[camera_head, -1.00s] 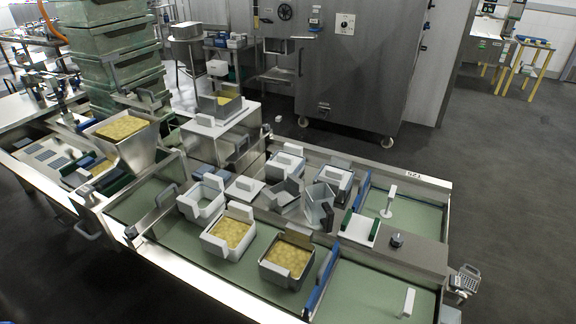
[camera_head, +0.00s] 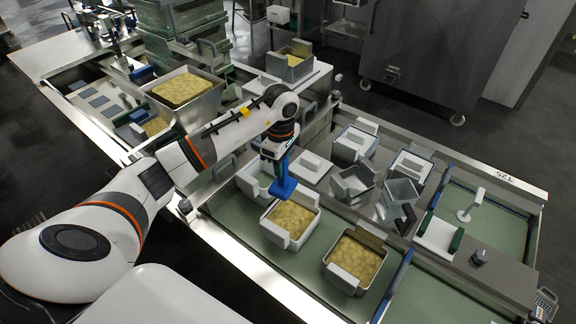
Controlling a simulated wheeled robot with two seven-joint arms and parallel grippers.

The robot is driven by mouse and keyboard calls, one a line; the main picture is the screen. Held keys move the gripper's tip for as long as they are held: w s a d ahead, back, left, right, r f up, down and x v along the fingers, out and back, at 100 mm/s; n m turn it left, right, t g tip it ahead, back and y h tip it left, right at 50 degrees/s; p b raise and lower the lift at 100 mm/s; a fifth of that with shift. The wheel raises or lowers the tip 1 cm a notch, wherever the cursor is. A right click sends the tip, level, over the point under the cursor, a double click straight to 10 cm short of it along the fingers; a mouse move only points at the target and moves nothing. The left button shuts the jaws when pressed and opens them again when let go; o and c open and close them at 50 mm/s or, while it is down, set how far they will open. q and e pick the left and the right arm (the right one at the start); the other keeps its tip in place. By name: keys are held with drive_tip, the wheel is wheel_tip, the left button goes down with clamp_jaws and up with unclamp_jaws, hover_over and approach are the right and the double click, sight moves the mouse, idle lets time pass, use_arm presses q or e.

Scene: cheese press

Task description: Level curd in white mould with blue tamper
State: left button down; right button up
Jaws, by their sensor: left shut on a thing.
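My left gripper (camera_head: 274,150) is shut on the blue tamper (camera_head: 283,186), whose flat foot points down. The tamper hangs over the back left edge of a white mould (camera_head: 272,234) filled with yellow curd (camera_head: 291,219). I cannot tell whether the foot touches the curd or the rim. The curd looks lumpy. Another white mould (camera_head: 247,179), partly hidden by my arm and the tamper, stands behind it to the left. My right gripper is not in view.
A grey mould with curd (camera_head: 354,264) stands to the right, beside a blue divider (camera_head: 397,284). Empty metal moulds (camera_head: 352,184) and white moulds (camera_head: 356,140) stand behind. A hopper of curd (camera_head: 186,94) is at the back left. Green bed (camera_head: 315,272) is clear between the two filled moulds.

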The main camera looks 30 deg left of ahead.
sight(284, 186)
use_arm(q)
drive_tip(key=shift+s+d+f+m, duration=0.2)
drive_tip(key=shift+s+d+m, duration=0.05)
drive_tip(key=shift+d+m, duration=0.45)
drive_tip(key=shift+f, duration=0.15)
wheel_tip(284, 186, down, 2)
drive_tip(key=shift+a+b, duration=0.15)
drive_tip(key=shift+b, duration=0.6)
wheel_tip(284, 186, down, 6)
drive_tip(key=b, duration=0.4)
drive_tip(key=shift+w, duration=0.1)
drive_tip(key=shift+f+b, duration=0.55)
drive_tip(key=shift+b, duration=0.15)
drive_tip(key=shift+f, duration=0.2)
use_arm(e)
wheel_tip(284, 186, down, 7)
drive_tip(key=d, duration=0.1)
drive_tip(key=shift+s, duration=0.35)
use_arm(q)
drive_tip(key=shift+f+b, duration=0.4)
drive_tip(key=shift+b, duration=0.1)
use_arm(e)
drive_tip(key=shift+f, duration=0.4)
